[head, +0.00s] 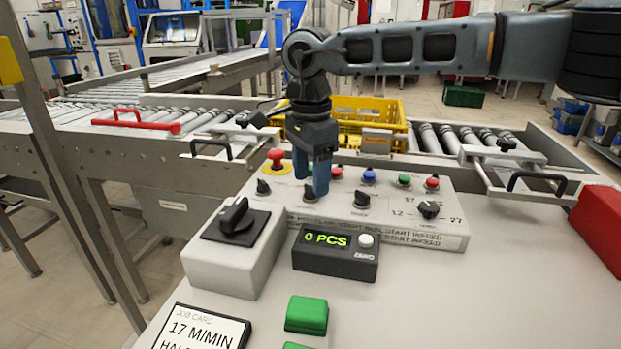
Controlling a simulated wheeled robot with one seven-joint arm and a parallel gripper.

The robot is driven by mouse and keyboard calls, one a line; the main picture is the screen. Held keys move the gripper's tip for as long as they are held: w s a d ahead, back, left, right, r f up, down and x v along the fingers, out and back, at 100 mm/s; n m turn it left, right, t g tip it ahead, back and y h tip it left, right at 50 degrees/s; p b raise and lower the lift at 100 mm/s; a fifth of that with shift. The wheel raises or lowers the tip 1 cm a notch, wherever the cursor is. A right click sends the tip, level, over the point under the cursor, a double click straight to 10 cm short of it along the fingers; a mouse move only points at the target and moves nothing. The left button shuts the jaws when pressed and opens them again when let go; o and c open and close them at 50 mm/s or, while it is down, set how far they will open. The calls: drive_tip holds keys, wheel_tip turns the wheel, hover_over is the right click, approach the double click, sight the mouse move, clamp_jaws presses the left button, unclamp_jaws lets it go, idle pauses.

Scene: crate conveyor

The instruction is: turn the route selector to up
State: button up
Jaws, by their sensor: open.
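A pale control panel (465,212) stands on the bench with a front row of small black rotary knobs. One knob (263,187) sits at the left, one (309,196) is partly hidden by my fingers, one (361,200) is right of them, and a dial knob (428,210) is far right. The labels are too small to read, so I cannot tell which is the route selector. My gripper (311,186) points down with blue fingers apart, at the partly hidden knob. I cannot tell whether the fingers touch it or stand around it.
A large black rotary switch (236,217) on a grey box and a counter (336,252) reading 0 PCS stand in front. A red mushroom button (277,158) and several coloured buttons line the panel's back. A yellow crate (372,110) sits on the roller conveyor (460,138) behind.

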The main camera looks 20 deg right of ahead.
drive_tip(key=shift+f, duration=0.65)
drive_tip(key=c, duration=1)
